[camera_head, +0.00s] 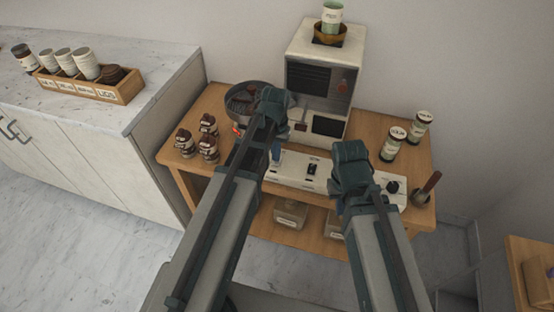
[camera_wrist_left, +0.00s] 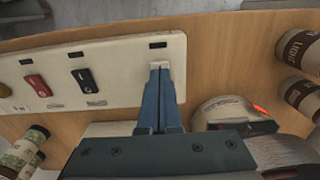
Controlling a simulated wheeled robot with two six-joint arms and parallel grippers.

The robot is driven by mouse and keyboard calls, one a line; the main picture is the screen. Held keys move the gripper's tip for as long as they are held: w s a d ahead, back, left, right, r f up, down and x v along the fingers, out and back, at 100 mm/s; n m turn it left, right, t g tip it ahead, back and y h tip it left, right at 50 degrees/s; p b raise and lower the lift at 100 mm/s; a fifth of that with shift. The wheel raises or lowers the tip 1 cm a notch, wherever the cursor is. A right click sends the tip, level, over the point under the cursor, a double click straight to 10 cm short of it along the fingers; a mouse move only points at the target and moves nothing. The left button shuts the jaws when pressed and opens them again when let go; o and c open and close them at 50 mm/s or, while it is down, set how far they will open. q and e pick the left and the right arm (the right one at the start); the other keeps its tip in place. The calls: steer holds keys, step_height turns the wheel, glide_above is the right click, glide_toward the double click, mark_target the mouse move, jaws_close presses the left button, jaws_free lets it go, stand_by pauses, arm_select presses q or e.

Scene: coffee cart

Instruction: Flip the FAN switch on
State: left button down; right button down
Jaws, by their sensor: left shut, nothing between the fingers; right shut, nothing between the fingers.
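The white control panel (camera_head: 295,173) lies along the front of the wooden cart; it also shows in the left wrist view (camera_wrist_left: 120,60). In that view it carries a red rocker switch (camera_wrist_left: 38,85) and a black rocker switch (camera_wrist_left: 84,80). Their labels are too small to read, so I cannot tell which is FAN. My left gripper (camera_head: 276,154) is shut and empty, its blue fingertips (camera_wrist_left: 160,72) at the panel's end, over a small pale part they partly hide. Contact is unclear. My right gripper (camera_head: 350,190) is shut and empty over the panel's right half, hiding part of it.
A white coffee machine (camera_head: 318,75) stands behind the panel. A round dark pan (camera_head: 240,98) and several brown-capped jars (camera_head: 207,147) are at left. Two canisters (camera_head: 392,145) and a dark knob (camera_head: 392,187) are at right. A marble counter (camera_head: 125,60) is far left.

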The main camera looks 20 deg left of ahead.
mark_target(277, 163)
arm_select(q)
steer(key=shift+f+b, duration=0.8)
steer(key=shift+f, duration=0.05)
steer(key=shift+r, duration=0.1)
step_height(277, 163, up, 7)
steer(key=p, duration=0.7)
stand_by(0.4)
steer(key=shift+s+d, duration=0.2)
steer(key=s+d+m+y, duration=0.1)
steer(key=s+d+m, duration=0.2)
steer(key=s+d, duration=0.7)
steer(key=s, duration=0.4)
